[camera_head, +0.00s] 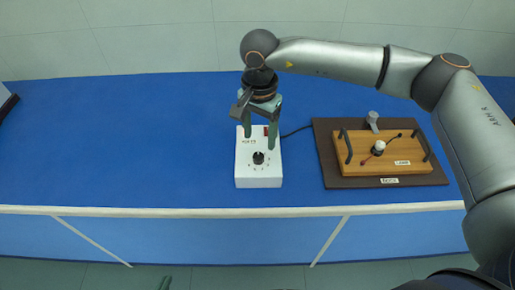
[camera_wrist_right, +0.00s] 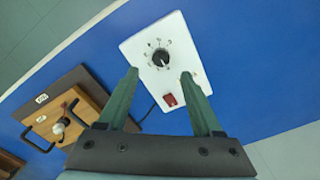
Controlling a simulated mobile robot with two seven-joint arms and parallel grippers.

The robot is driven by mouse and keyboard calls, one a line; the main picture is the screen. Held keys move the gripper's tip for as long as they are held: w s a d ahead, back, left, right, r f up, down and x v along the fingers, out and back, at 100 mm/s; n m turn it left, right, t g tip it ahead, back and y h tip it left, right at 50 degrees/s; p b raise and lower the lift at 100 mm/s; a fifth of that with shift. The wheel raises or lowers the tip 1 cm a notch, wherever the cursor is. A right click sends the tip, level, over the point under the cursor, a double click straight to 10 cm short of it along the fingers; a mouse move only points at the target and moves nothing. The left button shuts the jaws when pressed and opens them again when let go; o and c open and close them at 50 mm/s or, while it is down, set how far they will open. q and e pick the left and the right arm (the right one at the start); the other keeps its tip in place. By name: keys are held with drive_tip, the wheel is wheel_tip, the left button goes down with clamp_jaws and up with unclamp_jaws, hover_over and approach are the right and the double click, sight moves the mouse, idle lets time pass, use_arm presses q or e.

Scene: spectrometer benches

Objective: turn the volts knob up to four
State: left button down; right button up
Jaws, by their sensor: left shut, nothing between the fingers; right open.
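The white control box (camera_head: 258,181) stands on the blue bench, and it also shows in the right wrist view (camera_wrist_right: 188,48). Its black volts knob (camera_head: 258,158) sits on the top face, and shows in the wrist view (camera_wrist_right: 160,58) with a ring of small marks too fine to read. My right gripper (camera_head: 259,140) is open above the back part of the box. In the wrist view its green fingertips (camera_wrist_right: 159,75) are spread either side of the box, short of the knob and not gripping it. My left gripper (camera_head: 165,284) just shows at the bottom edge, shut and empty.
A red switch (camera_wrist_right: 169,99) sits on the box behind the knob. A dark base (camera_head: 390,182) with a wooden board (camera_head: 350,172) and two handles lies to the right, joined by a black cable (camera_head: 297,130).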

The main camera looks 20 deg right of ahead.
sight(259, 155)
wheel_tip(259, 155, down, 7)
drive_tip(key=shift+r+p, duration=0.1)
drive_tip(key=shift+p, duration=0.35)
clamp_jaws()
idle(0.3)
